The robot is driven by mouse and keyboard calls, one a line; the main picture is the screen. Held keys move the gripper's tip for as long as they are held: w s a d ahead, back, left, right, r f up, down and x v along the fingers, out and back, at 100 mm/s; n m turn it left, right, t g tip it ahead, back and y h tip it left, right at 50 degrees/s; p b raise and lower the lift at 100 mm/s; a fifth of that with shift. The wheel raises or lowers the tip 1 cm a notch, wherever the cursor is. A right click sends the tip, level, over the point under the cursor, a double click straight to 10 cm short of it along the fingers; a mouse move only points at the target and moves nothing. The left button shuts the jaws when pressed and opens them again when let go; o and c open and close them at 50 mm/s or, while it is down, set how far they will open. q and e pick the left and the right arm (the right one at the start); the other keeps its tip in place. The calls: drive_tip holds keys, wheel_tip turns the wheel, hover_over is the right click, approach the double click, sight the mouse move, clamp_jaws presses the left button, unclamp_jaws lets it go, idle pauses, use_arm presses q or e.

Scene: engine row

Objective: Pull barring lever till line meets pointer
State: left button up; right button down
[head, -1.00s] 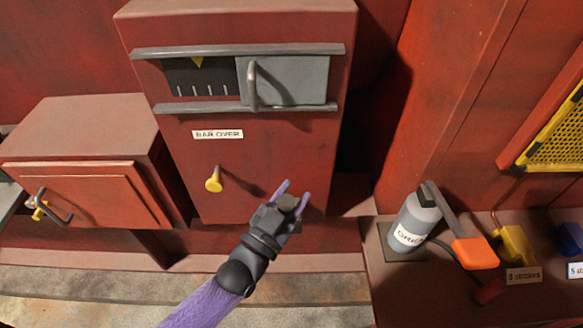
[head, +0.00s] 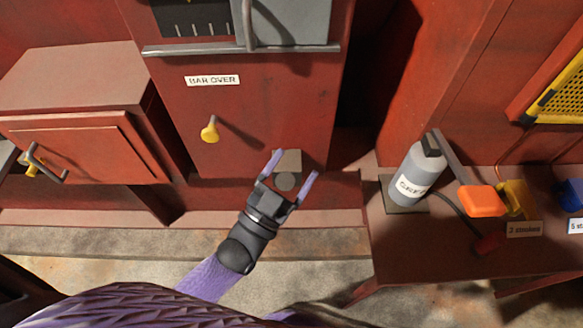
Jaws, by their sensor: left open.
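The barring lever appears to be the yellow-knobbed handle (head: 210,131) on the red cabinet front, below the "BAR OVER" label (head: 212,80). The dark scale window (head: 193,20) shows white tick marks at the top edge; the yellow pointer is out of view now. My left gripper (head: 291,177) is open and empty, below and to the right of the yellow knob, apart from it. A small grey-brown block shows between and behind its fingers. My right gripper is not in view.
A grey sliding cover (head: 290,22) with a bar handle is beside the window. A lower red box (head: 75,150) stands left. On the right bench are a grey cylinder (head: 415,175), an orange-ended lever (head: 481,201) and a "3 strokes" label (head: 524,229). Concrete floor lies below.

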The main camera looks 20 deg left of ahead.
use_arm(q)
drive_tip(key=b+v, duration=0.1)
drive_tip(key=v, duration=0.9)
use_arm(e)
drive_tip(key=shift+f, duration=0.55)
use_arm(q)
drive_tip(key=shift+w, duration=0.1)
